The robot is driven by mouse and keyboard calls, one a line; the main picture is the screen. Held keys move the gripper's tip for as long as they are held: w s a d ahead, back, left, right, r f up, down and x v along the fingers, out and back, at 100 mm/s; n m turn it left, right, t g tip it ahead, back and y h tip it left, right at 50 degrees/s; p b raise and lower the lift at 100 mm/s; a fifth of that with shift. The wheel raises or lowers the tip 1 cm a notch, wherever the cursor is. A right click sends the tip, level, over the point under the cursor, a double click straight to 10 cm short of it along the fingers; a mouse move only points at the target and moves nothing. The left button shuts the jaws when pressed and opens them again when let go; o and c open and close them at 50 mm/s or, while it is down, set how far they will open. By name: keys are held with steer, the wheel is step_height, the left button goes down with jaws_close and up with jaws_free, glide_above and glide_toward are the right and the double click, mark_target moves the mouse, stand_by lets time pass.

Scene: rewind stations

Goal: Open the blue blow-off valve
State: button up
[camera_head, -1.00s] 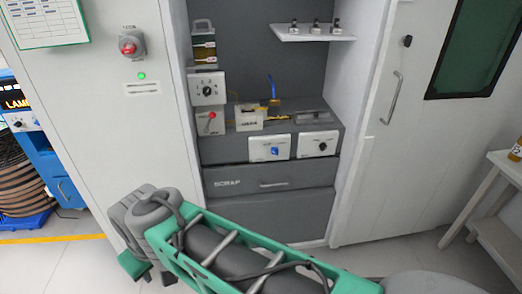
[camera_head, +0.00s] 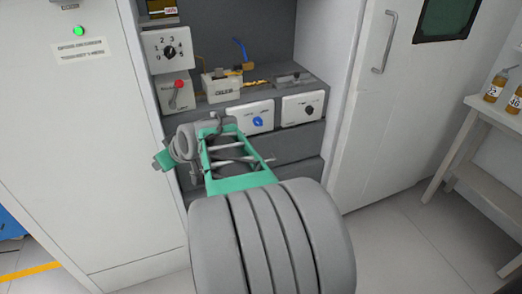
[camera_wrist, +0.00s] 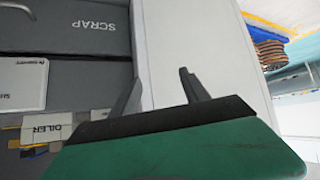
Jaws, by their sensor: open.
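A blue lever (camera_head: 240,48) stands raised and tilted on a small brass fitting (camera_head: 249,66) at the back of the grey shelf in the head view. A separate blue knob (camera_head: 258,121) sits on a white panel at the shelf's front; I cannot read its label. My gripper shows in the wrist view (camera_wrist: 160,78) with its two dark fingers apart and nothing between them. It points toward the white cabinet edge, left of the station. In the head view only its green body (camera_head: 163,159) shows, below the red-handled box; the fingers cannot be made out.
The scrap drawer (camera_wrist: 70,27) is shut. A white table (camera_head: 495,115) with bottles stands right.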

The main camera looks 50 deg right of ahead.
steer(key=d+f+t+h+b, duration=0.2)
steer(key=d+f+b, duration=0.3)
steer(key=d, duration=0.5)
steer(key=m+t+h+b, duration=0.35)
steer(key=h+b, duration=0.35)
steer(key=b, duration=0.3)
glide_toward(260, 124)
steer(key=w, duration=0.1)
steer(key=x, duration=0.7)
steer(key=shift+d, duration=0.25)
steer(key=shift+w+d, duration=0.25)
steer(key=shift+w, duration=0.15)
steer(key=shift+r, duration=0.1)
jaws_close()
